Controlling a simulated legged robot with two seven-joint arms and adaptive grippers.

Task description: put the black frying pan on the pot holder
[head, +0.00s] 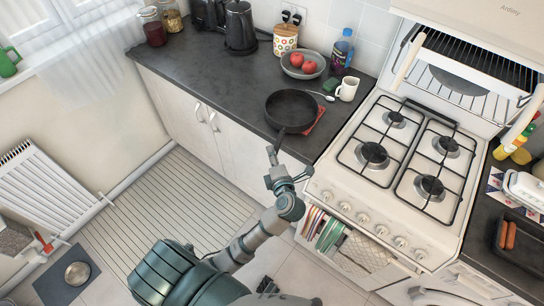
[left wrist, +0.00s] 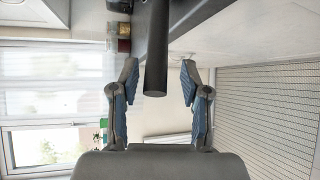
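The black frying pan (head: 291,108) is at the front edge of the dark counter, its handle (head: 279,139) pointing out over the edge. The red pot holder (head: 316,121) shows just right of the pan; the pan hides part of it, and I cannot tell whether they touch. My left gripper (head: 271,165) is in front of the counter at the handle's end. In the left wrist view, its two fingers (left wrist: 157,85) are spread apart. The dark handle (left wrist: 156,55) comes down between them, with gaps on both sides. My right gripper is not seen.
The gas stove (head: 402,165) is to the right. The counter left of the pan (head: 205,75) is clear.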

